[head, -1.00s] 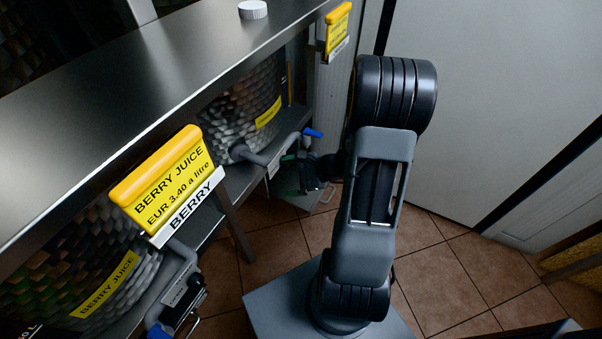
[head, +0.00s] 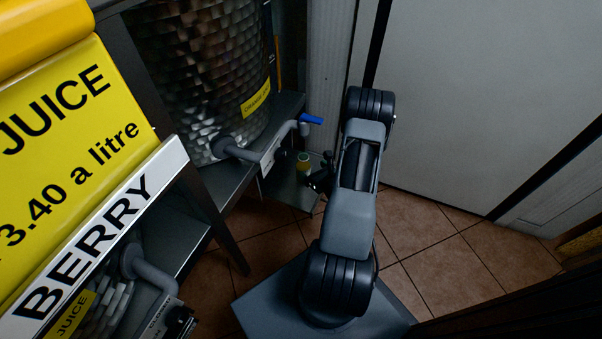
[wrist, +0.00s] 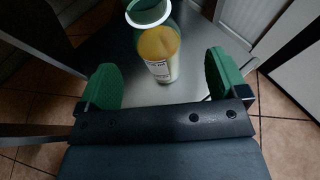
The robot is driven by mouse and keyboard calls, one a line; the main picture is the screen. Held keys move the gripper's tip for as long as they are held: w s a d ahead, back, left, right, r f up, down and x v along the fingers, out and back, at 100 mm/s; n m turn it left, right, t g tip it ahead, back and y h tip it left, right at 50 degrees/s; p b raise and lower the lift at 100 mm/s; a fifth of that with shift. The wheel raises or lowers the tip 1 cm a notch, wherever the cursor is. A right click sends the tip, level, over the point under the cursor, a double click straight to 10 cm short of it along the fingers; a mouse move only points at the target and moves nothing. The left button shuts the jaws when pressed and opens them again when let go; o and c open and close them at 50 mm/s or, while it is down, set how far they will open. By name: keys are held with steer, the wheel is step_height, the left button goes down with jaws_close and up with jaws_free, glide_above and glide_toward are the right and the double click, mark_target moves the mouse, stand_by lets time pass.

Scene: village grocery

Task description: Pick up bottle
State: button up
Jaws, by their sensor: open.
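In the head view a small yellow-topped bottle (head: 303,162) shows on the low shelf, left of my arm. My gripper (head: 318,178) is small and dark there, mostly hidden by the arm.
A large hammered-metal tank (head: 195,70) with a tap and blue handle (head: 311,119) stands above and left of the bottle. A yellow price sign (head: 60,140) is close at left. A pale wall panel (head: 500,90) is at right. Tiled floor (head: 430,225) lies below.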

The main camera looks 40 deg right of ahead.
mark_target(307, 166)
steer(key=shift+a+b+x, duration=0.2)
steer(key=shift+b+x, duration=1.15)
steer(key=shift+x, duration=1.95)
steer(key=shift+f, duration=0.15)
steer(key=shift+c, duration=0.2)
steer(key=c, duration=1.2)
steer(key=shift+c, duration=0.6)
steer(key=shift+r, duration=0.3)
